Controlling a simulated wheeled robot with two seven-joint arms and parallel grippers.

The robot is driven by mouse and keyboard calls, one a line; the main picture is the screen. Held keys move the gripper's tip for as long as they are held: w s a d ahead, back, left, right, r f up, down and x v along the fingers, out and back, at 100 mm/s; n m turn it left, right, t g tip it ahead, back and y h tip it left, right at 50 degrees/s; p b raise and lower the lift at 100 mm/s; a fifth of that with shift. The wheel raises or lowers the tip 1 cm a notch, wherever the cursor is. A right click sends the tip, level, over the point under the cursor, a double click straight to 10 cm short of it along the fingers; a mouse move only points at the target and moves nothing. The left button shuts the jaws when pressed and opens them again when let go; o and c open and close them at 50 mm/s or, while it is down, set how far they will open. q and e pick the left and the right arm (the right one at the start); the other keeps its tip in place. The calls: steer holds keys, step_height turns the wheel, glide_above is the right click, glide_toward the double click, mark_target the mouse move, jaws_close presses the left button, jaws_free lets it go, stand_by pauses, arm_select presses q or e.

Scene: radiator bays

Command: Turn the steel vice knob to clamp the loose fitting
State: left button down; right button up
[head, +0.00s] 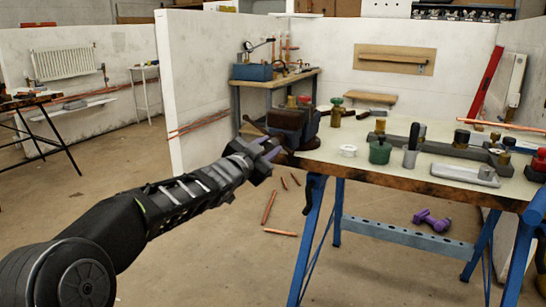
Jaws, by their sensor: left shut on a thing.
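The dark vice (287,118) sits at the left corner of the workbench, its front facing my arm. My left gripper (272,147) reaches in from the left and is at the front of the vice, its fingers shut. It is closed on the vice knob, which the fingers mostly hide. Small brass and reddish pieces show at the top of the vice; I cannot tell which is the loose fitting or how tightly it sits. My right gripper is not in view.
The workbench (340,168) has blue legs and carries a green pot (379,151), a white ring (348,151), a grey tray (465,175) and several valves. Copper pipe pieces (269,206) and a purple dumbbell (432,220) lie on the floor. A white partition (198,75) stands behind my arm.

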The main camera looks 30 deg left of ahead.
arm_select(q)
steer(key=m+b, duration=0.1)
steer(key=m, duration=0.2)
steer(key=shift+f+m+b, duration=0.35)
steer(key=shift+m, duration=0.05)
steer(key=shift+m+b, duration=0.35)
steer(key=shift+m, duration=0.55)
steer(key=shift+r+m, duration=0.15)
steer(key=shift+m, duration=0.55)
steer(key=c, duration=1.3)
jaws_free()
steer(key=shift+s+r, duration=0.1)
steer(key=shift+r, duration=0.05)
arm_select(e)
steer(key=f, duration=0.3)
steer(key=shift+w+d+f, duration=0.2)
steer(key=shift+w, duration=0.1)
